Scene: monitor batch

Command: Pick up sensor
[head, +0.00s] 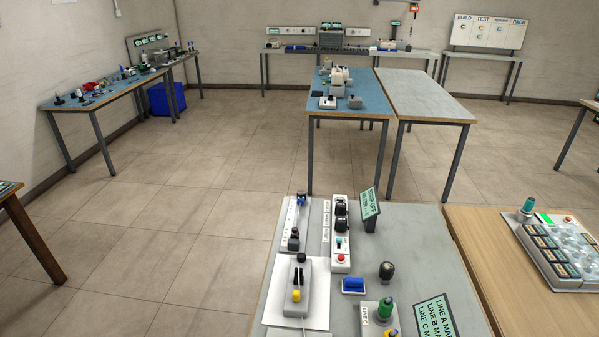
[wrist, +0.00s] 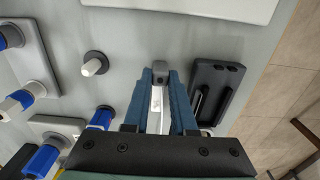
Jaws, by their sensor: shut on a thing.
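My gripper (wrist: 160,84) shows in the wrist view, its two blue fingers drawn close together over a grey tabletop. It is shut on a slim pale piece (wrist: 156,102) with a small dark grey end (wrist: 160,69), which I take to be the sensor. The fingers hide much of it, and I cannot tell whether it touches the table. A black slotted block (wrist: 215,92) lies just right of the fingers, apart from them. My gripper does not show in the head view, and I cannot pick out the sensor there.
In the wrist view, a white-tipped dark round piece (wrist: 94,65) and blue-and-white connectors (wrist: 21,101) lie on the left. In the head view, the near bench (head: 412,239) holds a knob strip (head: 340,258), a blue block (head: 353,286) and signs. A wooden table (head: 490,250) adjoins it.

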